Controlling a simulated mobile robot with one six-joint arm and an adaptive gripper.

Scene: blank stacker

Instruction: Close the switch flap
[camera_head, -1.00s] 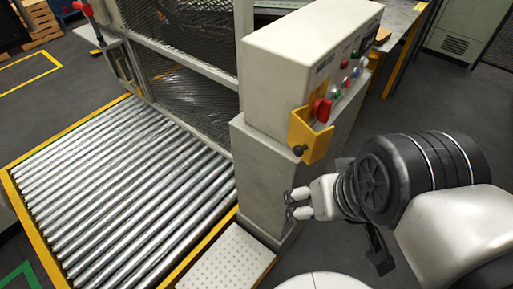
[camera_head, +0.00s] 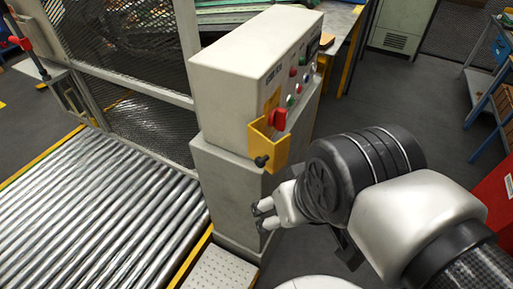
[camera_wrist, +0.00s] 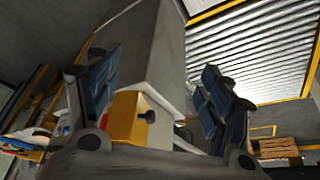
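The yellow switch flap (camera_head: 268,146) is on the end of the grey control box (camera_head: 240,75). It stands out from the box below the red switch (camera_head: 277,119), which is uncovered. A black knob (camera_head: 261,161) sticks out of the flap's lower front. In the wrist view the flap (camera_wrist: 127,113) and its knob (camera_wrist: 150,117) show between my fingers, farther off. My gripper (camera_head: 263,216) is below the flap in the head view, apart from it. In the wrist view its two fingers (camera_wrist: 160,75) are spread wide with nothing held.
The box stands on a grey pedestal (camera_head: 222,190). A roller conveyor (camera_head: 95,215) with yellow edges lies to the left, with a mesh guard (camera_head: 120,50) behind. A perforated step (camera_head: 217,272) is at the pedestal's foot. A blue shelf (camera_head: 490,85) stands right; the floor between is clear.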

